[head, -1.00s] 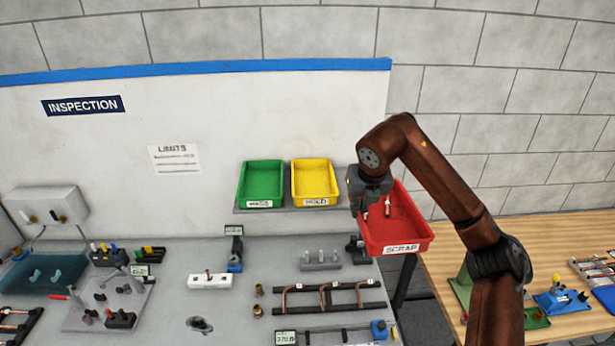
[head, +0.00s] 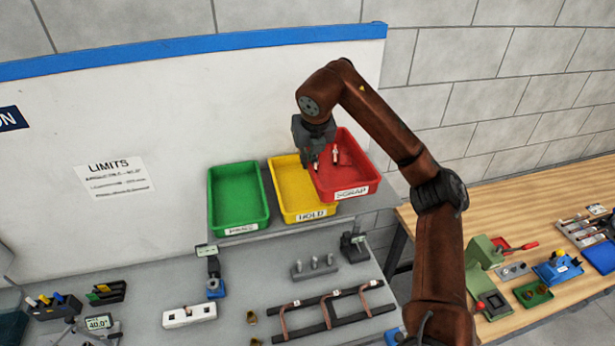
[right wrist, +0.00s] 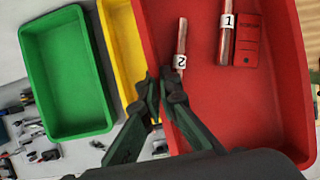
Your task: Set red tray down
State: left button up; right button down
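The red tray (head: 352,158), labelled SCRAP, is in my right gripper (head: 314,163) at its left wall in the head view. It is at the right end of the shelf and overlaps the right side of the yellow HOLD tray (head: 301,206). I cannot tell whether its base touches the shelf. In the right wrist view, the fingers (right wrist: 160,95) close on the wall of the red tray (right wrist: 220,105). Inside lie copper tube pieces tagged 2 (right wrist: 181,50) and 1 (right wrist: 226,30), and a small red block (right wrist: 248,40). My left gripper is not in view.
A green tray (head: 239,198) stands on the grey shelf (head: 262,236) left of the yellow one. Below is a grey bench with a copper tube rack (head: 333,312) and gauges. A wooden table (head: 420,218) with tools stands to the right.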

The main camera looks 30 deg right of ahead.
aim_at(329, 159)
jog(key=d+f+p, duration=0.1)
jog(key=d, duration=0.1)
jog(key=d+f+p, duration=0.1)
jog(key=d, duration=0.2)
jog(key=w+d+f+p, duration=0.1)
jog(key=d, duration=0.2)
jog(key=d+f+p, duration=0.1)
jog(key=d+f, duration=0.1)
jog(key=w+d+f, duration=0.1)
jog(key=d+f, duration=0.1)
jog(key=f, duration=0.1)
jog(key=shift+p, duration=0.4)
jog(key=shift+w+d+f+p, duration=0.2)
jog(key=shift+d+f+p, duration=0.1)
jog(key=shift+d+f, duration=0.3)
jog(key=shift+a+f+p, duration=0.25)
jog(key=shift+f+p, duration=0.15)
jog(key=shift+f, duration=0.85)
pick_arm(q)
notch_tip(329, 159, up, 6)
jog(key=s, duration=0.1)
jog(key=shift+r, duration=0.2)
pick_arm(e)
jog(key=shift+d+f, duration=0.1)
jog(key=shift+f, duration=0.2)
jog(key=c, duration=2.6)
grip_release()
jog(key=o, duration=0.4)
jog(key=shift+o, duration=0.2)
